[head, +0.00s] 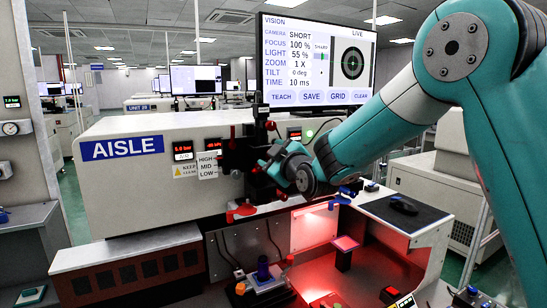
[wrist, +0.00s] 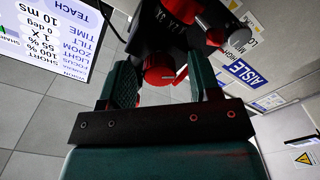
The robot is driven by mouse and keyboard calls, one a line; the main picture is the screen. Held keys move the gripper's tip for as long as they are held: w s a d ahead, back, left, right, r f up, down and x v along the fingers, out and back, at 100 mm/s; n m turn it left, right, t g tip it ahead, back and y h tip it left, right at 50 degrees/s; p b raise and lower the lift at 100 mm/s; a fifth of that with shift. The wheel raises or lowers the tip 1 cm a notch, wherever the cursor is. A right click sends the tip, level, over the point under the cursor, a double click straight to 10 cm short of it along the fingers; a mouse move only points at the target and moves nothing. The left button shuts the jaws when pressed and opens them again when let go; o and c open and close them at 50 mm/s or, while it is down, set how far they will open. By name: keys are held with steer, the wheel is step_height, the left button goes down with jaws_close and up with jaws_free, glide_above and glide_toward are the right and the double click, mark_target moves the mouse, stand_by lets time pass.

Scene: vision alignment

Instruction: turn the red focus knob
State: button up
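A red knob (wrist: 160,70) sits on a dark camera mount (wrist: 160,35) in the wrist view. My gripper (wrist: 163,82) is open, with one teal finger on each side of the knob. The fingers look apart from it, with narrow gaps. In the head view my gripper (head: 268,172) is at the dark mount on the front of the white machine, and the arm hides much of this place; I cannot pick out the gripped-side knob there. The monitor (head: 317,60) reads focus 100 %, light 55 %, zoom 1 X, with a dark ring target in its live picture.
A red-lit bay (head: 350,265) lies below the mount, with a small lit stand (head: 344,250) in it. Other red parts (head: 243,212) and a silver knob (wrist: 239,36) are close to the gripper. The white machine (head: 120,190) with the AISLE sign fills the left.

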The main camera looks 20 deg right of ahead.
steer(key=s+d+b, duration=0.3)
steer(key=s+b, duration=0.2)
steer(key=s, duration=1.2)
steer(key=shift+d, duration=0.2)
steer(key=shift+s, duration=0.1)
steer(key=s+a+f+m+g+y, duration=0.2)
steer(key=s+a+f+m+g, duration=0.1)
steer(key=s+a+f+g, duration=0.65)
steer(key=s+d+f+m+g+h, duration=0.1)
steer(key=s+f+g, duration=0.2)
steer(key=s+g, duration=0.5)
steer(key=s, duration=0.6)
steer(key=shift+s+d+f, duration=0.2)
steer(key=shift+s+f, duration=0.2)
